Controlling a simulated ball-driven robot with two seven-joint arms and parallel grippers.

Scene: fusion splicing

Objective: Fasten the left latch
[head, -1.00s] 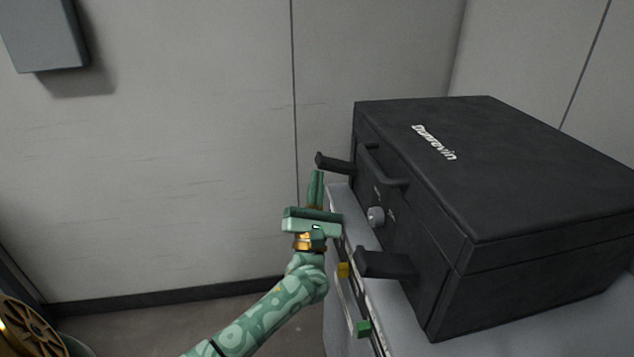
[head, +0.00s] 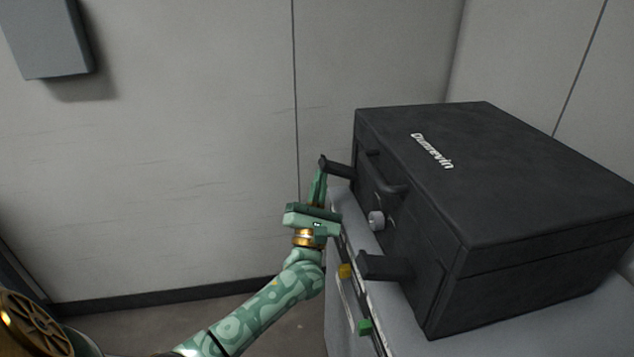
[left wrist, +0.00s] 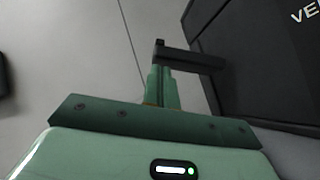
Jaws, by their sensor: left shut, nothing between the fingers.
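A closed black case (head: 520,180) stands on a grey surface. On its front, the left latch (head: 338,168) sticks straight out near the far end, and the other latch (head: 385,267) sticks out near the close end. My left gripper (head: 320,172) is shut and empty, its fingertips up at the left latch's underside or side; I cannot tell if they touch. In the left wrist view the latch (left wrist: 195,58) lies just above the fingertips (left wrist: 163,72) and crosses over them. The case also shows there (left wrist: 265,65). My right gripper is in neither view.
A carrying handle (head: 382,175) and a round knob (head: 376,221) sit on the case front between the latches. The grey cabinet top (head: 500,335) bears the case, with yellow (head: 345,271) and green (head: 365,327) parts on its front. A wall is behind.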

